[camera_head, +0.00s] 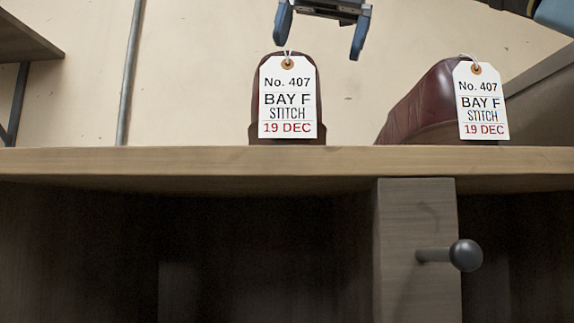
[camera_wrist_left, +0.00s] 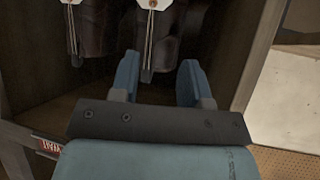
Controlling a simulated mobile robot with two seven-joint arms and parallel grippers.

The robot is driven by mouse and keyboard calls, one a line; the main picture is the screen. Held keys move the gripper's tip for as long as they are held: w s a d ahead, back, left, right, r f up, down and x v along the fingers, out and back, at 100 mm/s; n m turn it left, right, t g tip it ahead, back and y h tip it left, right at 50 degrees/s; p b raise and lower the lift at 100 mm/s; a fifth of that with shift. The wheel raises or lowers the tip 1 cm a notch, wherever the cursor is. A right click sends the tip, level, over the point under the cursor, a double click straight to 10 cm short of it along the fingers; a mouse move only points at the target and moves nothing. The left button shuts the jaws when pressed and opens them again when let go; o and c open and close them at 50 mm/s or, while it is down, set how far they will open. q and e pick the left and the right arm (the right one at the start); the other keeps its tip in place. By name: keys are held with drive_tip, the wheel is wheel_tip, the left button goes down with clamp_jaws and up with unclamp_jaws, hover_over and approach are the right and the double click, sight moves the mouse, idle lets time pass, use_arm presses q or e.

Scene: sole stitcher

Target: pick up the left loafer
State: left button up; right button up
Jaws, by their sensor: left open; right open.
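The left loafer (camera_head: 321,131) is dark red and stands on the wooden shelf top (camera_head: 180,160), one end facing me. A white tag (camera_head: 287,110) covers most of it. The right loafer (camera_head: 420,105) stands to its right, turned at an angle, with the same kind of tag.
Below the shelf top are dark open compartments and a grey upright (camera_head: 415,220) with a round dark knob (camera_head: 466,255) sticking out. A metal pole (camera_head: 130,70) stands behind at left. A red sign (camera_wrist_left: 47,145) is at the lower left of the left wrist view.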

drive_tip(key=f, duration=0.2)
drive_tip(key=s+a+f, duration=0.1)
drive_tip(key=shift+f+b, duration=0.1)
drive_tip(key=shift+b, duration=0.2)
drive_tip(key=x, duration=0.4)
drive_tip(key=shift+w, duration=0.3)
drive_tip(key=shift+w+f, duration=0.15)
drive_tip(key=shift+f, duration=0.15)
drive_tip(key=x, duration=0.1)
drive_tip(key=p+x, duration=0.1)
drive_tip(key=x, duration=0.2)
drive_tip(key=shift+w+a+f, duration=0.1)
drive_tip(key=shift+a+f, duration=0.15)
drive_tip(key=shift+a, duration=0.1)
drive_tip(key=shift+w+f, duration=0.2)
drive_tip(key=shift+f, duration=0.05)
drive_tip(key=shift+s, duration=0.15)
drive_tip(key=c, duration=1)
use_arm(q)
drive_tip(key=shift+s+d+n, duration=0.1)
drive_tip(key=shift+s+n, duration=0.2)
drive_tip(key=shift+s, duration=0.1)
